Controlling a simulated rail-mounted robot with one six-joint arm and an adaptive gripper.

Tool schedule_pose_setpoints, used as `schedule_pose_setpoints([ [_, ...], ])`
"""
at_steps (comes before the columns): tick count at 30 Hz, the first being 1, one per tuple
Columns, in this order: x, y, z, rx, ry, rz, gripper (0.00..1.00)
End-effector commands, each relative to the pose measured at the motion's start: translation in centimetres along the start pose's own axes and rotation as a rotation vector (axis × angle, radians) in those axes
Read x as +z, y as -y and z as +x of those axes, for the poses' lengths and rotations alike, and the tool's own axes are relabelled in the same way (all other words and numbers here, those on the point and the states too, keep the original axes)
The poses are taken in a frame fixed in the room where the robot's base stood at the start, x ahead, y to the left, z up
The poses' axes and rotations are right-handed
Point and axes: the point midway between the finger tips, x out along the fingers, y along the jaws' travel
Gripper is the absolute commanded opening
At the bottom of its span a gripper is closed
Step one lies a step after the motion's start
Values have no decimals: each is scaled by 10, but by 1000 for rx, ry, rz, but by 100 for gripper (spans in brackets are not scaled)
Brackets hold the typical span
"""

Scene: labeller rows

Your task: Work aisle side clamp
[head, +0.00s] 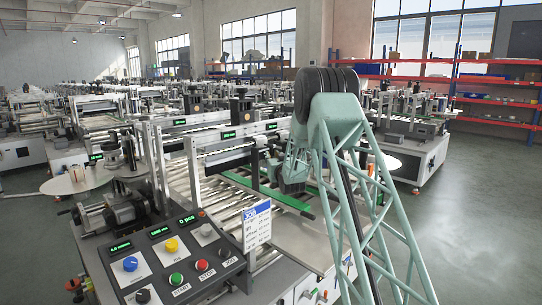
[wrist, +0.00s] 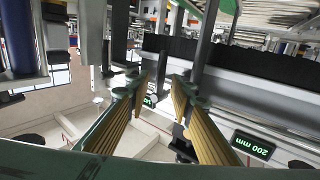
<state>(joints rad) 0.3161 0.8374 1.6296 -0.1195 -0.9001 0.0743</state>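My gripper (head: 291,181) hangs over the conveyor of the nearest labelling machine in the head view, partly hidden by my green arm. In the wrist view my gripper (wrist: 162,82) shows two ribbed tan fingers with a gap between them and nothing visibly held. A dark upright post (wrist: 202,52) stands just beyond the right finger; I cannot tell whether they touch. A black clamp-like block on a post (head: 240,107) rises above the machine in the head view. Which part is the aisle side clamp cannot be told for sure.
A control panel (head: 165,262) with coloured buttons is at the front left. A green-edged rail (head: 262,191) runs along the rollers. A "200 mm" display (wrist: 253,145) appears upside down in the wrist view. More machines stand behind; the floor (head: 465,220) at right is clear.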

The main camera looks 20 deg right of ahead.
Motion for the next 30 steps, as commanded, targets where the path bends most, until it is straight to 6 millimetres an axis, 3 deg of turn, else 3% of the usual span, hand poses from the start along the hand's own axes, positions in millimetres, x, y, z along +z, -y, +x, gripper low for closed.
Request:
schedule_pose_setpoints([
  [12,2,0,37,0,1,0,21],
  [27,0,0,43,0,0,0,21],
  [30,0,0,43,0,0,0,13],
])
